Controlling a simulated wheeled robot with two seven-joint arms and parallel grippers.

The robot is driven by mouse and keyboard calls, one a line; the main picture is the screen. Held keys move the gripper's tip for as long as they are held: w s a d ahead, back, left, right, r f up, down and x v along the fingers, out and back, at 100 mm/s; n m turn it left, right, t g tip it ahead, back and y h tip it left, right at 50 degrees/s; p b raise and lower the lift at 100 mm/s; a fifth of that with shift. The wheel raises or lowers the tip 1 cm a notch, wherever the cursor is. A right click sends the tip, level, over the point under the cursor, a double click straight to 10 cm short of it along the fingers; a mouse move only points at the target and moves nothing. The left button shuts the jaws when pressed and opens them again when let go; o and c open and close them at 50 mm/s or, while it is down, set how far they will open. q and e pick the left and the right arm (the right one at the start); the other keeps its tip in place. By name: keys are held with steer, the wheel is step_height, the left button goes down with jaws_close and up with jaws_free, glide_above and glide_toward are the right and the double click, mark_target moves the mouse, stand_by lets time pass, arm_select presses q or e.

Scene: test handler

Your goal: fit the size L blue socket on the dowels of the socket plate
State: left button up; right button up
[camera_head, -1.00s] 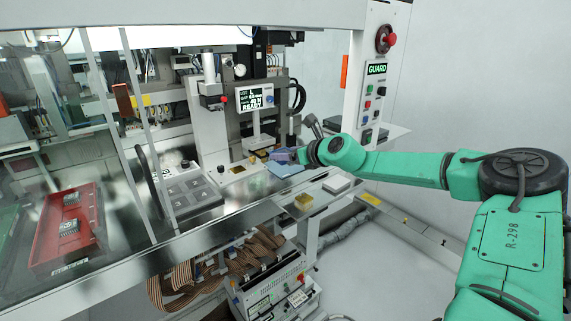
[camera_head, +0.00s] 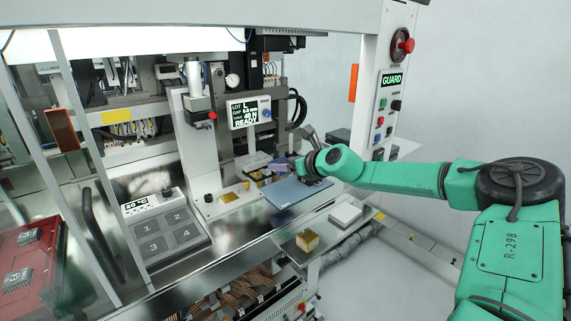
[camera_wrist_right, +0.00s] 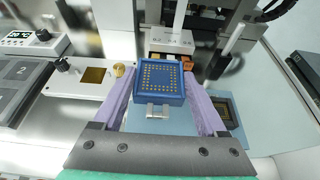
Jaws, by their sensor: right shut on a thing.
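The blue socket (camera_wrist_right: 146,95) is a square frame with rows of gold contacts inside. In the right wrist view it sits between the two purple fingers of my right gripper (camera_wrist_right: 160,92), which is shut on it. In the head view my right gripper (camera_head: 283,163) is above the far part of a blue mat (camera_head: 293,190), and the socket is too small to make out clearly. A light plate (camera_head: 212,208) with a gold square pad and knobs lies left of the gripper; it also shows in the right wrist view (camera_wrist_right: 67,82). I cannot make out any dowels. My left gripper is out of view.
A dark part with a gold centre (camera_wrist_right: 230,108) lies on the mat, right of the gripper. A numbered grey block (camera_head: 165,238) stands left. A white block (camera_wrist_right: 172,40) stands behind the socket. A white box (camera_head: 345,214) and a gold cube (camera_head: 307,240) are at front right.

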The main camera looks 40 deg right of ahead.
mark_target(286, 196)
steer(key=f, duration=0.1)
steer(key=f+b, duration=0.2)
steer(key=shift+w+d+f, duration=0.25)
steer(key=shift+w+d, duration=0.05)
steer(key=shift+s+a+f+b, duration=0.15)
steer(key=shift+f+b, duration=0.5)
steer(key=shift+b, duration=0.15)
step_height(286, 196, down, 4)
steer(key=b, duration=0.3)
steer(key=shift+r, duration=0.25)
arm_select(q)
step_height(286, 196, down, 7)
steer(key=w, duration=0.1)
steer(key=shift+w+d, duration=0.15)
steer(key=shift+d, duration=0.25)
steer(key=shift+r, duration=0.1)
arm_select(e)
steer(key=o, duration=1.4)
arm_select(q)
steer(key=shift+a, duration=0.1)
